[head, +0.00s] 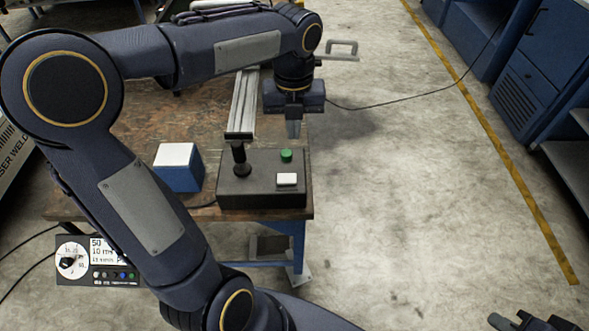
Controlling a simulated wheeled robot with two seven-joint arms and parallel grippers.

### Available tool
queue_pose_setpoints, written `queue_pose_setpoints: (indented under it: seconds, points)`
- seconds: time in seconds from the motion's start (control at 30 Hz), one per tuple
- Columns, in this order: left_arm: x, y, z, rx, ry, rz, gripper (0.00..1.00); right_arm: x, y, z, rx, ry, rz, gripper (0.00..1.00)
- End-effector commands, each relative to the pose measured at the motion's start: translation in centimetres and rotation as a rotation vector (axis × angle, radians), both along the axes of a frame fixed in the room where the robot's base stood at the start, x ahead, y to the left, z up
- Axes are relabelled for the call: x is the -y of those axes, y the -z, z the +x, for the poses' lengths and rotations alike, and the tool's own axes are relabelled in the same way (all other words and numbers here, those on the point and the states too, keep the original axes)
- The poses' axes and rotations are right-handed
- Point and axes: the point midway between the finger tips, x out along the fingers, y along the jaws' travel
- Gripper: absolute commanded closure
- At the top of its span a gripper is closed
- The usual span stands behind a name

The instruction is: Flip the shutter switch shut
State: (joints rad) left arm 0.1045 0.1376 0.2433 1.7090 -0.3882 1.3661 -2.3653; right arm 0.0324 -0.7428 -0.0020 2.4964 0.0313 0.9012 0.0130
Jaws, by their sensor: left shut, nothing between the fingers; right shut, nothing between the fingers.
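A black control box (233,190) sits at the front right corner of the worn table. On its top are a white switch (287,179), a round green button (286,155) and a black upright post with a knob. I cannot tell from markings which control is the shutter switch, or its position. My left gripper (294,133) is shut and empty, pointing down just behind the green button; its height above the box is hard to judge. My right gripper (524,319) is shut and empty at the lower right edge, partly cut off, far from the box.
A blue box with a white top (178,168) stands left of the control box. A metal rail (243,103) runs behind the post. A panel with a dial and display (97,261) is at the lower left. The floor to the right is clear; blue cabinets (535,75) stand beyond.

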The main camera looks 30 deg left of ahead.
Motion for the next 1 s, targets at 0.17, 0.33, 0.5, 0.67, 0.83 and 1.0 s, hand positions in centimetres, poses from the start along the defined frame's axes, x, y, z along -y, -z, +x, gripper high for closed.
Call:
queue_pose_setpoints:
  seconds: [0.17,0.33,0.5,0.67,0.83,1.0]
  points:
    - [0.0,0.1,0.0,0.0,-0.002,0.0,1.0,0.0,0.0,0.0,0.0,0.0,0.0,1.0]
    - [0.0,1.4,-0.1,-0.002,-0.003,0.0,1.0,0.0,0.1,0.0,0.0,0.0,0.0,1.0]
    - [0.0,4.6,-0.1,-0.005,-0.004,0.0,1.0,0.0,0.2,0.0,0.0,0.0,0.0,1.0]
    - [0.0,8.1,-0.2,-0.004,-0.002,0.0,1.0,0.0,0.3,0.0,0.0,0.0,0.0,1.0]
    - [0.0,11.3,-0.1,-0.004,-0.003,0.0,1.0,0.0,0.3,0.0,0.0,0.0,0.0,1.0]
    - [0.0,13.3,-0.1,-0.002,-0.004,-0.001,1.0,0.0,0.3,0.0,0.0,0.0,0.0,1.0]
